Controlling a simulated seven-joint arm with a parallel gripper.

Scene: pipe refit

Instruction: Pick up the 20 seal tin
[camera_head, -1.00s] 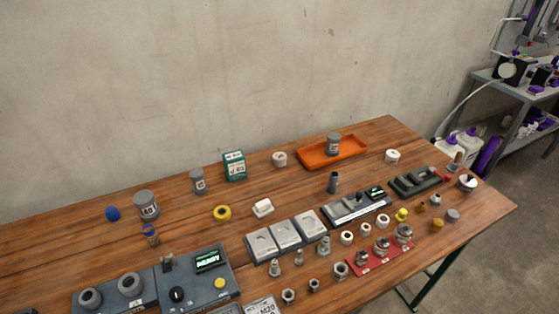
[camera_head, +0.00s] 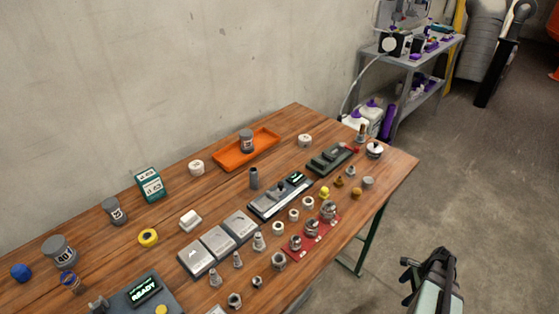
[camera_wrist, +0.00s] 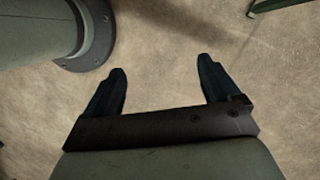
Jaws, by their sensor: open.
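Three grey tins with dark labels stand on the wooden table in the head view. A large one at the far left (camera_head: 60,251) seems to read 40. A smaller one (camera_head: 115,210) stands left of the green box, and another (camera_head: 246,141) stands in the orange tray. The labels on these last two are too small to read, so I cannot tell which is the 20 seal tin. My gripper (camera_head: 424,266) is off the table's right side, far from all three tins. In the wrist view my gripper (camera_wrist: 163,82) is open and empty over bare floor.
The orange tray (camera_head: 228,157) lies at the table's back. A green box (camera_head: 150,185), a yellow ring (camera_head: 148,238) and a white block (camera_head: 190,220) stand near the tins. Grey plates (camera_head: 218,243) and several small fittings crowd the front. The floor around my gripper is clear.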

